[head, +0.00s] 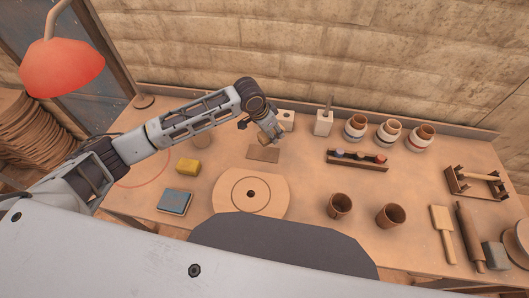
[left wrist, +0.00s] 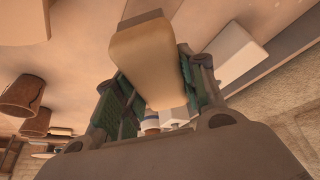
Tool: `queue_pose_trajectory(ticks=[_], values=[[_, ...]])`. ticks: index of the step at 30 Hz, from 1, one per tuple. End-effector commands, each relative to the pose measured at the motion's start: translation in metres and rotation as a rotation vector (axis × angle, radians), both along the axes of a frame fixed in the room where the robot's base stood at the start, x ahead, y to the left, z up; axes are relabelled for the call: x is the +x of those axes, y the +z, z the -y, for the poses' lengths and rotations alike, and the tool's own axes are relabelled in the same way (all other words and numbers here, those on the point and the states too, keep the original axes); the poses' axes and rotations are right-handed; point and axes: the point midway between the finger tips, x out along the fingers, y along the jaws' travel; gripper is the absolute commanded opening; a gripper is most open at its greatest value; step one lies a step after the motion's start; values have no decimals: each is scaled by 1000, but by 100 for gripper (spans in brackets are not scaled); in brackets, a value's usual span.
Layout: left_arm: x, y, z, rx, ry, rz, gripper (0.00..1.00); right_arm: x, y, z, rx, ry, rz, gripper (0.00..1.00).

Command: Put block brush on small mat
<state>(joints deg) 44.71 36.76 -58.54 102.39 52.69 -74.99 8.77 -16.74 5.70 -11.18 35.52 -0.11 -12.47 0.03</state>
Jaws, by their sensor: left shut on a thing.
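The block brush (left wrist: 150,62), a tan block with rounded edges, is between the two green-padded fingers of my left gripper (head: 270,136) in the left wrist view. The gripper is shut on it. In the head view the brush is small and mostly hidden by the gripper. The small mat (head: 262,154) is a flat brown rectangle on the table, just below the gripper in the picture. I cannot tell the exact height of the brush above the table. My right gripper is not in view.
A round wooden board (head: 230,200) lies in front of the mat, with a yellow sponge (head: 188,166) to its left. White blocks (head: 323,123) and a dark rack (head: 357,160) stand behind and to the right. Two brown cups (head: 340,206) stand nearer the front.

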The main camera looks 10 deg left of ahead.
Motion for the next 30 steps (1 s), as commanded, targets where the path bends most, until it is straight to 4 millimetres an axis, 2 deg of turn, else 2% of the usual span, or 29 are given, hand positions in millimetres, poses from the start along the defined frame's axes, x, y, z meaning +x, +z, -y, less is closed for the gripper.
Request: queue_pose_trajectory(ticks=[5, 16, 30], values=[[0, -13, 0, 2, 1, -2, 11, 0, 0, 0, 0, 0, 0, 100], [0, -58, 0, 1, 1, -2, 11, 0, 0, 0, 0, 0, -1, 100], [0, -64, 0, 0, 1, -1, 11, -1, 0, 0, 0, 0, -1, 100]])
